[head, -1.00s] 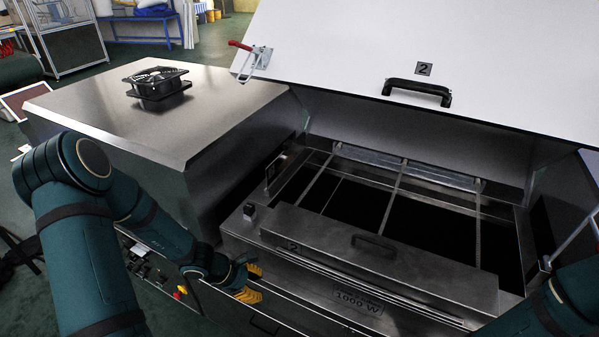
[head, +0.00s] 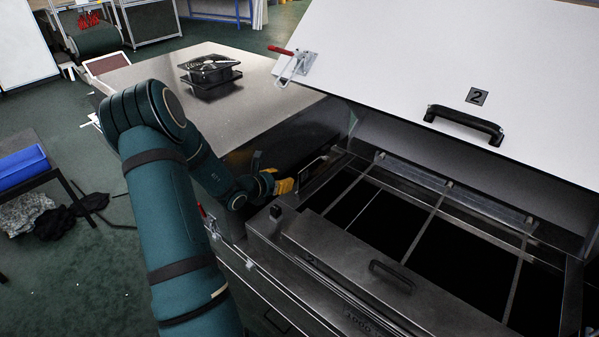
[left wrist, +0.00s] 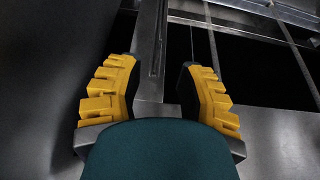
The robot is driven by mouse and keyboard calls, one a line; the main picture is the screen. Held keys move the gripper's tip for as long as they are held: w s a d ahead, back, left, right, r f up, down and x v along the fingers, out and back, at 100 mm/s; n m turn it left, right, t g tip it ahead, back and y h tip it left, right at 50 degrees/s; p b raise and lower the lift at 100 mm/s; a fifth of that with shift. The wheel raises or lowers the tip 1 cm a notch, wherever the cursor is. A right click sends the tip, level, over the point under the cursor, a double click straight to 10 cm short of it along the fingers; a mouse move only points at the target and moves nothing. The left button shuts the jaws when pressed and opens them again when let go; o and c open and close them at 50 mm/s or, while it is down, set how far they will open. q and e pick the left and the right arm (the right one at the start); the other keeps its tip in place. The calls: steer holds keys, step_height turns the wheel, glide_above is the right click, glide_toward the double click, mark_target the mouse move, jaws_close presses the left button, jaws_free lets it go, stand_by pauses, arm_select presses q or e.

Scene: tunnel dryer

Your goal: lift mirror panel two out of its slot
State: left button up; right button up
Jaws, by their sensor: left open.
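My left gripper (head: 284,186) is open and empty at the left end of the dryer's open bay. Its yellow fingers also show apart in the left wrist view (left wrist: 160,92). Just right of it in the head view is a slim bright metal handle (head: 312,168) on the bay's left wall; I cannot read a number there. In the wrist view a narrow metal edge (left wrist: 150,50) runs ahead of the fingers, with no clear contact. A front metal panel (head: 340,268) bears a faint 2 and a dark handle (head: 392,277). My right gripper is out of view.
The raised white lid (head: 450,60), marked 2, hangs over the bay. A metal grid (head: 425,222) crosses its dark interior. A flat steel housing (head: 150,80) with a black fan (head: 210,72) stands behind my left arm. A red-handled clamp (head: 290,62) sits at the lid's corner.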

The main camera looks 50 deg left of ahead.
mark_target(306, 172)
arm_select(q)
steer(key=p+x, duration=0.1)
steer(key=x, duration=1.2)
steer(key=shift+w+f, duration=0.1)
steer(key=shift+f, duration=0.05)
steer(key=shift+c, duration=0.3)
jaws_close()
